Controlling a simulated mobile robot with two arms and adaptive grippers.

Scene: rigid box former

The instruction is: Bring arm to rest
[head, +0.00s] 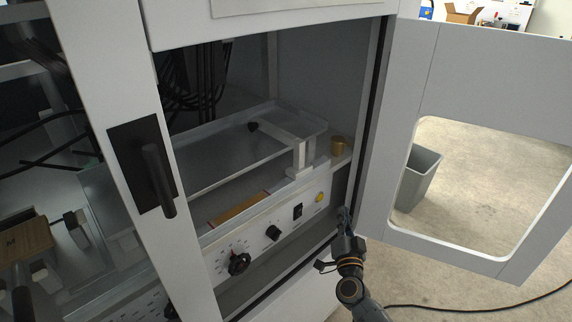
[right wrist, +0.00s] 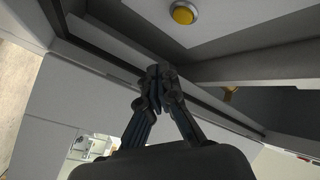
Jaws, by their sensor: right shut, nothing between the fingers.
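My right gripper (head: 345,218) is at the lower right edge of the machine's open doorway, below the yellow button (head: 320,197). In the right wrist view its fingers (right wrist: 158,78) are together with nothing between them, and the yellow button (right wrist: 183,13) shows above them. The gripper is close to the door frame; I cannot tell whether it touches. My right arm (head: 352,290) comes up from the bottom of the head view. My left gripper is not in view.
The grey door (head: 470,85) with a window stands open on the right. Inside are a control panel with a black dial (head: 239,263) and a metal tray (head: 225,150). A black handle (head: 158,180) is on the left post. A grey bin (head: 418,178) stands on the floor beyond the door window.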

